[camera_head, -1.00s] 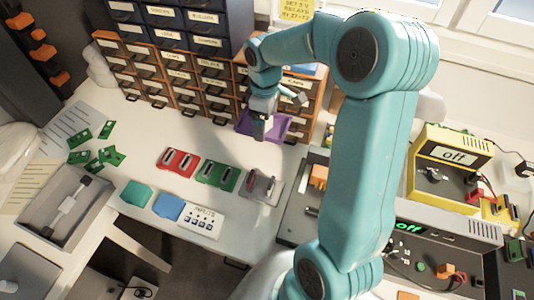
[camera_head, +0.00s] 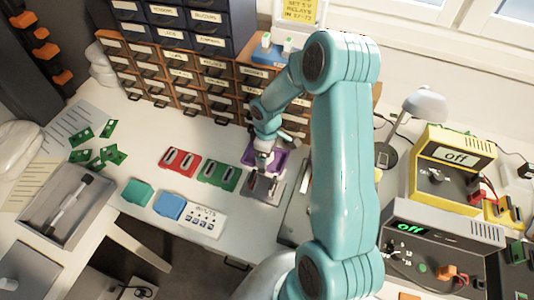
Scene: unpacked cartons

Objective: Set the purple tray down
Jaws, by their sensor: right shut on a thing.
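The purple tray (camera_head: 279,162) is at the middle of the bench, just behind a grey holder (camera_head: 262,187). My right gripper (camera_head: 262,165) is shut on the tray at its near left side. The gripper and wrist hide part of the tray, and I cannot tell whether its underside touches the bench or the grey holder. My left gripper is not in view.
A red holder (camera_head: 180,161) and a green holder (camera_head: 219,174) stand in a row left of the grey one. Drawer cabinets (camera_head: 180,75) line the back. A grey bin (camera_head: 64,205) is at left.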

